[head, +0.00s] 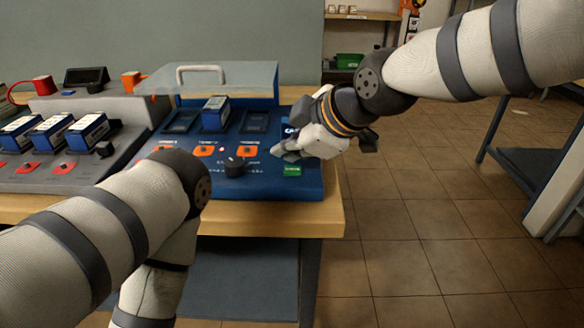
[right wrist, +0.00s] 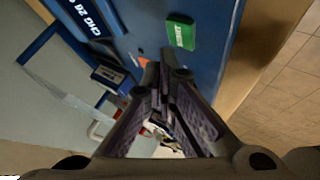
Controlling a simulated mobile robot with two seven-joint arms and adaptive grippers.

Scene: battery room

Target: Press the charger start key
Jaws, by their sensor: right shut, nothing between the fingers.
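The blue charger (head: 262,188) stands on the wooden bench, with its clear lid (head: 225,78) raised. A green key (head: 292,170), likely the start key, sits at its front right corner; it also shows in the right wrist view (right wrist: 181,34). My right gripper (head: 280,154) is shut and empty over the right side of the panel, just behind and left of the green key. In the right wrist view its fingertips (right wrist: 158,72) are apart from the key. My left arm crosses the lower left; its gripper is out of view.
A blue battery (head: 215,113) stands in the charger's middle bay; the bays either side look empty. A black knob (head: 235,166) and orange tags (head: 204,151) are on the panel. A grey unit (head: 120,120) with several batteries stands left. Tiled floor is clear at right.

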